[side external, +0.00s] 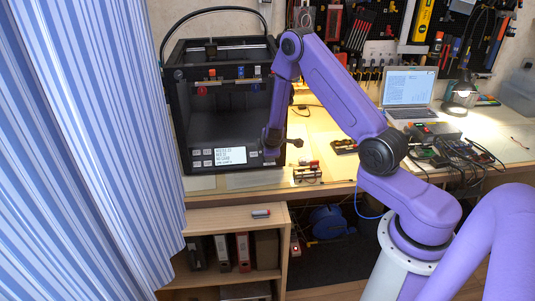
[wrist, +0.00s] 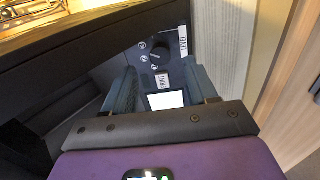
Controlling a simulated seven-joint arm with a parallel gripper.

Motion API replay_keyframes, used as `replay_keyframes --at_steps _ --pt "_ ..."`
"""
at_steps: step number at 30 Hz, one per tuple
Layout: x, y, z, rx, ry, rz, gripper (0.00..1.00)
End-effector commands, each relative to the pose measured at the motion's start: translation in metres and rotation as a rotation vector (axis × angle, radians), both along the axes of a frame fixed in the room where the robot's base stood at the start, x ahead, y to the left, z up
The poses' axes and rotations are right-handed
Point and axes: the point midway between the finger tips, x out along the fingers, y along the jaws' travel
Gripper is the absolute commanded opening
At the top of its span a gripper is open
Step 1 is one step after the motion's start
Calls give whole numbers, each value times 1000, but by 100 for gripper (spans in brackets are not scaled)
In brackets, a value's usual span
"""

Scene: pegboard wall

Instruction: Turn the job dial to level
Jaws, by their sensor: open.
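The job dial (wrist: 160,52) is a dark round knob on the black front panel, in the upper middle of the wrist view. A white label (wrist: 183,42), seemingly LEVEL, stands to its right, and another label (wrist: 162,79) lies just below it; its print is hard to read. I cannot tell which way the dial points. My gripper (wrist: 160,70) is open, its two dark fingers spread on either side below the dial, with nothing between them held. In the side view my gripper (side external: 271,142) is at the lower right front of the black 3D printer (side external: 177,115), hiding the dial.
The printer's lit screen (side external: 230,155) is left of my gripper. Small battery-like parts (side external: 307,173) lie on the bench to the right. A laptop (side external: 408,88) and lamp (side external: 462,90) stand farther back. A striped curtain (side external: 85,140) hangs at the left.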

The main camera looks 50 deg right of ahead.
Motion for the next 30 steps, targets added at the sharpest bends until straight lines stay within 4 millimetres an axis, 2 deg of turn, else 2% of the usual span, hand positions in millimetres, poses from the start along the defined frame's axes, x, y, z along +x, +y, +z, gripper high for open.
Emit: replay_keyframes --at_steps 3,9,22,27,30 --pt "7 -8 -15 1 2 -1 57" --pt "17 -17 -29 0 2 0 57" --pt "20 -20 -34 0 1 1 57" --pt "20 -20 -34 0 1 1 2" --pt "20 -20 -34 1 1 0 1"
